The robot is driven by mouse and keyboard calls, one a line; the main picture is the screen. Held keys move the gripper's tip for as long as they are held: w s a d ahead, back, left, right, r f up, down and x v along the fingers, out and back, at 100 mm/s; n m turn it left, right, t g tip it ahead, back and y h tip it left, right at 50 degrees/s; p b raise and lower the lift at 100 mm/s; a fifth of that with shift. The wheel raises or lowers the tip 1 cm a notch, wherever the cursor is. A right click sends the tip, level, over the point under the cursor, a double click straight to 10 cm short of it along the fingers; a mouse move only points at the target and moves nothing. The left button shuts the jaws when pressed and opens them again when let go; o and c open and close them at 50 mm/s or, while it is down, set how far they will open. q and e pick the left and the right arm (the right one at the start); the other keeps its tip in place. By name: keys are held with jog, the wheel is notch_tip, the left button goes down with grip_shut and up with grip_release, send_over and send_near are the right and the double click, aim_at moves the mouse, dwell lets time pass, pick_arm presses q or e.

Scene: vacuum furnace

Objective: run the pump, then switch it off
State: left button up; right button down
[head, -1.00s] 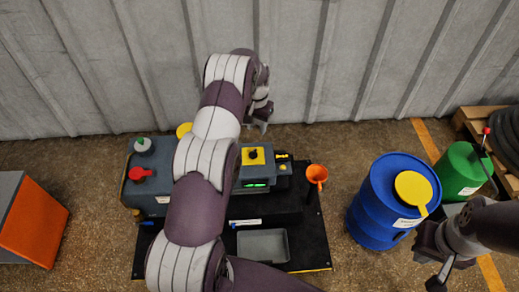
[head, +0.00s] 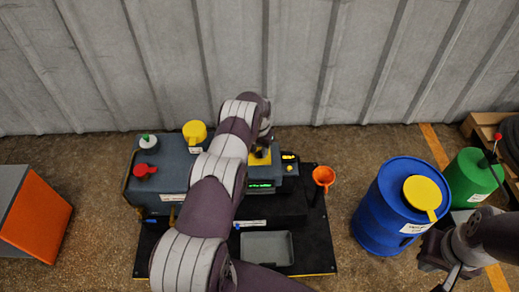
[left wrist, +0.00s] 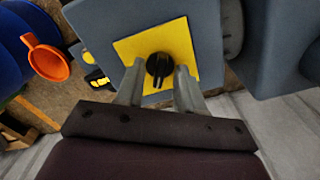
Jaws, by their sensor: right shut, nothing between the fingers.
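The grey-blue pump (head: 170,180) stands on a black base plate, partly hidden behind my left arm. Its black rotary switch (left wrist: 159,66) sits on a yellow plate (left wrist: 125,48), also partly visible in the head view (head: 262,160). A green-lit display (head: 260,184) shows below the switch; its text is too small to read. My left gripper (left wrist: 158,80) is open, its fingertips apart on either side of the switch; I cannot tell whether they touch it. My right gripper (head: 447,280) is shut and empty at the lower right, near the blue drum.
The pump carries a red cap (head: 145,171), a yellow cap (head: 194,132) and a green-topped cap (head: 148,142). An orange funnel (head: 323,176) and grey tray (head: 266,248) are close by. A blue drum (head: 385,210) and green canister (head: 470,176) stand right.

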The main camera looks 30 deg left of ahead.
pick_arm(q)
grip_shut()
